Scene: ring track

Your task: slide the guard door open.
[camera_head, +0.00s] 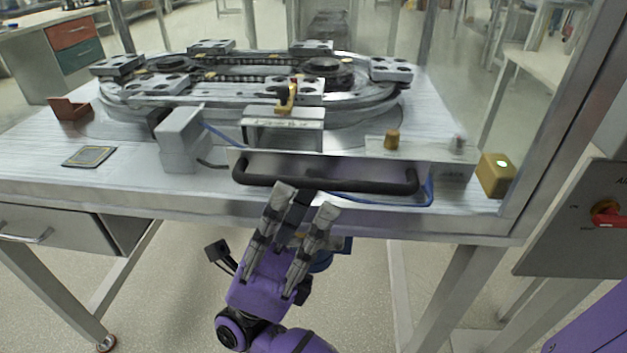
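The guard door shows as a clear panel with a pale metal lower rail (447,153) at the front of the table. A long black bar handle (350,181) runs across it, level, with its ends bent back to the rail. My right gripper (305,199) reaches up from below, its two grey fingers apart with nothing seen between them. Its fingertips are at the handle's lower edge, left of the handle's middle; I cannot tell whether they touch it. My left gripper is out of view.
Behind the door, an oval ring track (130,106) with several carriers stands on the metal table (40,165). A yellow box with a lit lamp (496,176) sits by the right frame post (560,130). A panel with a red switch (608,214) is far right.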

